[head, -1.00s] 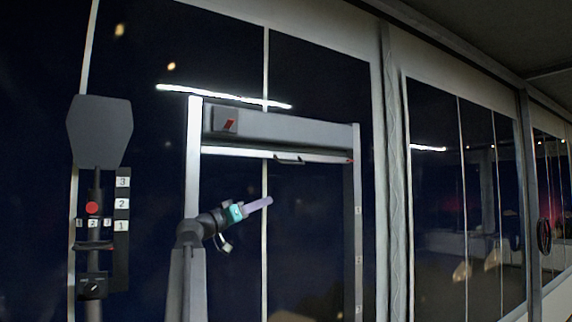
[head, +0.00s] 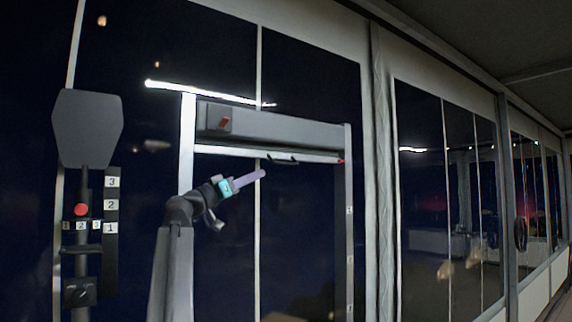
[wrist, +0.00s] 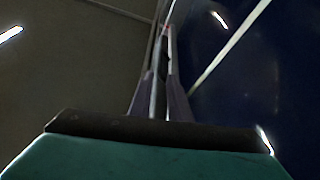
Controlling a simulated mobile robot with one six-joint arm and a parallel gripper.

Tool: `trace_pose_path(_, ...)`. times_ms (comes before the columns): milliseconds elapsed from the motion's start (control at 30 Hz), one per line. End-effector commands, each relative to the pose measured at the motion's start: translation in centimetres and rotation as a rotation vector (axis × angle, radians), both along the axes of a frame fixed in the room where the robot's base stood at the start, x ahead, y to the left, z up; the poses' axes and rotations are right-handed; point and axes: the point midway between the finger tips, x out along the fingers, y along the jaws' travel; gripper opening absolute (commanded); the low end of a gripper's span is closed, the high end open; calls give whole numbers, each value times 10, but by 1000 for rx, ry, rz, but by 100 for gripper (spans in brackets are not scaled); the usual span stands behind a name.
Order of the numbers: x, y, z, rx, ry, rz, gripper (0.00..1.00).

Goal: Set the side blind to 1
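The side blind is a grey roller housing (head: 275,130) across a window frame in the head view. Its bottom bar (head: 225,151) sits just under the housing, with a dark handle (head: 283,159) at mid-width. A red pointer (head: 341,161) is at the bar's right end, above the small mark 1 (head: 349,210) on the right rail. My gripper (head: 262,174), with lavender fingers, points up and right just below and left of the handle, apparently apart from it. In the wrist view the fingers (wrist: 163,70) show a narrow gap with nothing clearly held.
A dark post on the left carries a red button (head: 81,210), number labels 1 to 3 (head: 112,205) and a knob box (head: 80,291). A pale curtain or post (head: 381,180) stands right of the blind. More windows run along the right.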

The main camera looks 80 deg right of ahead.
Motion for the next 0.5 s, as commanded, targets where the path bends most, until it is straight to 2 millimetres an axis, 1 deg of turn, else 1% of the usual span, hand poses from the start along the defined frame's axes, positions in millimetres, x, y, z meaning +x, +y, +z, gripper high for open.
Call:
trace_pose_path(267,-16,-14,9,0,0,-8,17)
trace_pose_path(500,-36,-36,22,1,0,-9,17)
